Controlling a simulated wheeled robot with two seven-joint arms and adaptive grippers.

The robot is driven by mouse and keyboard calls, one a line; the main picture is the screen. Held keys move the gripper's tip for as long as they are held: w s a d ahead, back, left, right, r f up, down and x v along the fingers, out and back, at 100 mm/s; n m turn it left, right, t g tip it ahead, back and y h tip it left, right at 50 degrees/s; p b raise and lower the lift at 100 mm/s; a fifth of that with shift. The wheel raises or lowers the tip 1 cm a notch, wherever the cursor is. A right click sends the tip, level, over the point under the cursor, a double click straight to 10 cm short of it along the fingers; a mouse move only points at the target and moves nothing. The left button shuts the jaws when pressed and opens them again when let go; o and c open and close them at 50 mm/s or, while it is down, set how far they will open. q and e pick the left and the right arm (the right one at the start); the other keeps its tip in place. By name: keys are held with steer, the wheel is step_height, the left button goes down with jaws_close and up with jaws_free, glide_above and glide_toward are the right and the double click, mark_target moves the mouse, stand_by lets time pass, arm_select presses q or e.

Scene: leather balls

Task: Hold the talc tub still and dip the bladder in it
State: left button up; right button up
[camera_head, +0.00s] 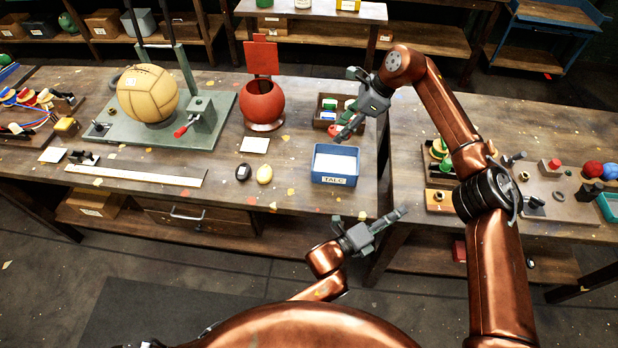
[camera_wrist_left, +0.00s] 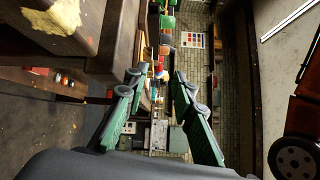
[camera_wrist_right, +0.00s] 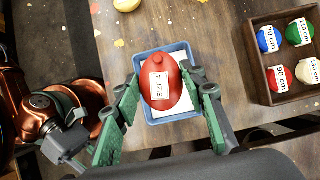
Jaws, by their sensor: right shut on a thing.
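The blue talc tub (camera_head: 317,176) stands upright near the table's front edge, labelled TALC, with white powder inside. It also shows in the right wrist view (camera_wrist_right: 142,62). My right gripper (camera_head: 345,112) is shut on the red bladder (camera_wrist_right: 160,88), marked SIZE 4. In the right wrist view the bladder overlaps the tub, and in the head view it (camera_head: 333,131) appears above and behind the tub, apart from it. My left gripper (camera_head: 373,216) is open and empty in front of the table edge, not touching the tub. Its fingers in the left wrist view (camera_wrist_left: 157,78) are spread.
A wooden box (camera_wrist_right: 268,60) of coloured pieces labelled in cm stands behind the tub. A tan ball (camera_head: 147,92) sits in a green stand. A gap separates two tables.

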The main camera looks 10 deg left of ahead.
arm_select(q)
steer(key=w+a+m+y, duration=0.1)
steer(key=a+y, duration=0.1)
steer(key=a, duration=0.1)
steer(key=w+a+m+t+y, duration=0.1)
steer(key=w+a+y, duration=0.1)
steer(key=a, duration=0.2)
steer(key=w+a+r+m+t+y, duration=0.1)
steer(key=w+a+m+y, duration=0.1)
steer(key=a, duration=0.2)
steer(key=shift+w, duration=0.2)
steer(key=w+a+r+m+t+y, duration=0.15)
steer(key=a+y, duration=0.25)
steer(key=a, duration=0.4)
steer(key=a+r+y, duration=0.2)
steer(key=a+y, duration=0.2)
steer(key=a, duration=0.3)
steer(key=x, duration=1.2)
steer(key=shift+a, duration=0.15)
steer(key=shift+c, duration=0.5)
jaws_close()
